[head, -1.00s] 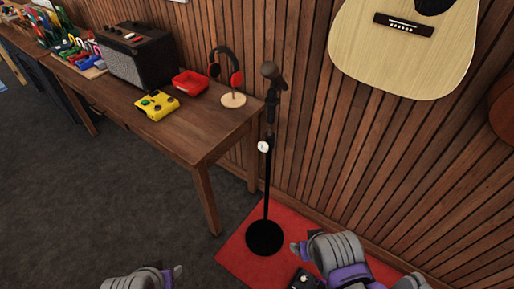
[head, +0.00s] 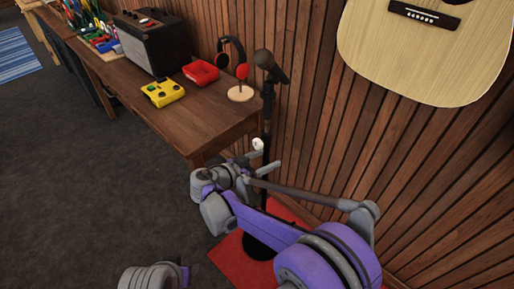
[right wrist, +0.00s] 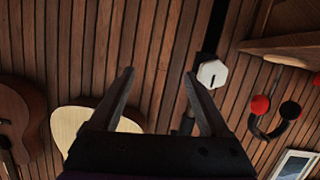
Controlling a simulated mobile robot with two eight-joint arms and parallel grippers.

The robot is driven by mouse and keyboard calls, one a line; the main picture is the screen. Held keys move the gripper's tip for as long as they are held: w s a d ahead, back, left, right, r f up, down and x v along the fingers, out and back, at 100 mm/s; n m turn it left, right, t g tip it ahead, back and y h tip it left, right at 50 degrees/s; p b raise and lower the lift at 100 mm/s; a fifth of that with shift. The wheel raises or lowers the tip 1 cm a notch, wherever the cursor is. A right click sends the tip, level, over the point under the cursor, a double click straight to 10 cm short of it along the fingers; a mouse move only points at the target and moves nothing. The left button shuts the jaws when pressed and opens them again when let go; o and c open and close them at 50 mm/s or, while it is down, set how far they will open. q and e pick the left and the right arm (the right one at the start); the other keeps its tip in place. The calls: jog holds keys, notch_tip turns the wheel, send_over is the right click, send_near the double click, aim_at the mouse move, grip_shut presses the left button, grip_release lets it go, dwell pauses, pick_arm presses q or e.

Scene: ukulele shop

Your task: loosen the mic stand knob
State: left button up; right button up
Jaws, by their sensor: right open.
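The black mic stand (head: 267,117) holds a microphone (head: 269,65) at its top and stands in front of the wooden wall. Its small white knob (head: 258,144) is on the upper pole. My right gripper (head: 264,162) is open and empty, just below the knob in the head view. In the right wrist view, the open fingers (right wrist: 159,74) have only the wall between them. The six-sided knob face (right wrist: 212,73) shows just right of the right fingertip, outside the jaws. My right arm hides much of the lower pole. My left gripper is not in view; only part of the left arm shows.
A wooden table (head: 190,128) left of the stand bears red headphones on a holder (head: 240,92), a red tray (head: 201,72), a yellow pedal (head: 162,92) and an amplifier (head: 152,42). A guitar (head: 412,55) hangs on the wall. A red mat (head: 228,262) lies under the stand.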

aim_at(256, 146)
jog(key=a+f+m+t+h, duration=0.2)
jog(key=a+m+t, duration=0.1)
jog(key=a, duration=0.7)
jog(key=x, duration=1.1)
jog(key=shift+w, duration=0.4)
